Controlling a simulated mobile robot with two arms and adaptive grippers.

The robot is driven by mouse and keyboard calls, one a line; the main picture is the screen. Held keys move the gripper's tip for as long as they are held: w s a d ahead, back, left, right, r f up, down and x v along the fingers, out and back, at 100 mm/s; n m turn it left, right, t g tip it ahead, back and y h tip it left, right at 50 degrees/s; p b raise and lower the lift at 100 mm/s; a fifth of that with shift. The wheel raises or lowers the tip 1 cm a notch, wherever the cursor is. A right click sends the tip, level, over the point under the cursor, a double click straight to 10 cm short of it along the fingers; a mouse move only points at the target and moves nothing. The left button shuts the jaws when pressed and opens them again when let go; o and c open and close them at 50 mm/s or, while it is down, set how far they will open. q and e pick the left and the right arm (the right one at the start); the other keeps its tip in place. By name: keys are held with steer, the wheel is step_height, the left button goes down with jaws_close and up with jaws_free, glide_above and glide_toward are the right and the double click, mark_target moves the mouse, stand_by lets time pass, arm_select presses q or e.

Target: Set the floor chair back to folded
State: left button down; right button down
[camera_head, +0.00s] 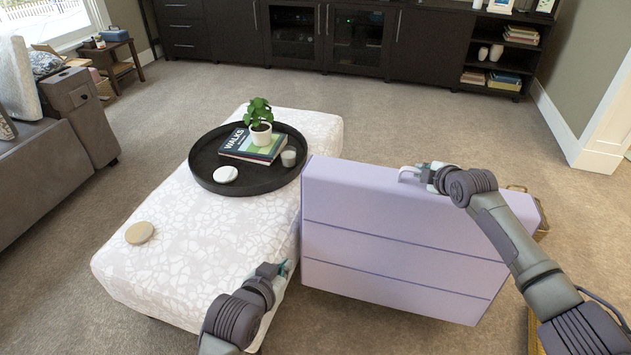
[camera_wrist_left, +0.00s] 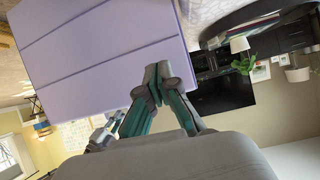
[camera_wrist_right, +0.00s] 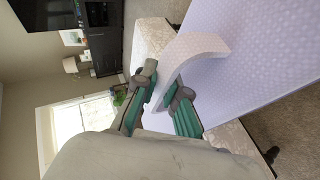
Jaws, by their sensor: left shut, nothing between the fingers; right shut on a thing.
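The floor chair (camera_head: 390,245) is a lavender padded panel with seam lines, standing tilted at the right side of the patterned ottoman. It also shows in the left wrist view (camera_wrist_left: 100,55) and the right wrist view (camera_wrist_right: 265,50). My right gripper (camera_head: 424,176) is at its top edge, shut on a pale strap (camera_wrist_right: 200,48) that curves from the chair's surface. My left gripper (camera_head: 275,270) is shut and empty, over the ottoman's front right edge, left of the chair and apart from it. The chair's far side is hidden in the head view.
The white patterned ottoman (camera_head: 190,260) bears a dark round tray (camera_head: 205,178) with books, a plant and a candle, and a round beige disc (camera_head: 139,233). A grey sofa (camera_head: 50,165) stands left, dark cabinets (camera_head: 330,40) at the back. Carpet between ottoman and cabinets is clear.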

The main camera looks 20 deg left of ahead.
arm_select(q)
steer(key=w+r+t, duration=0.5)
steer(key=w+r, duration=0.1)
steer(key=w, duration=0.3)
glide_toward(316, 176)
steer(key=shift+n, duration=0.4)
steer(key=w, duration=0.7)
steer(key=shift+w+d+f, duration=0.15)
steer(key=shift+w+f, duration=0.1)
steer(key=shift+f, duration=0.1)
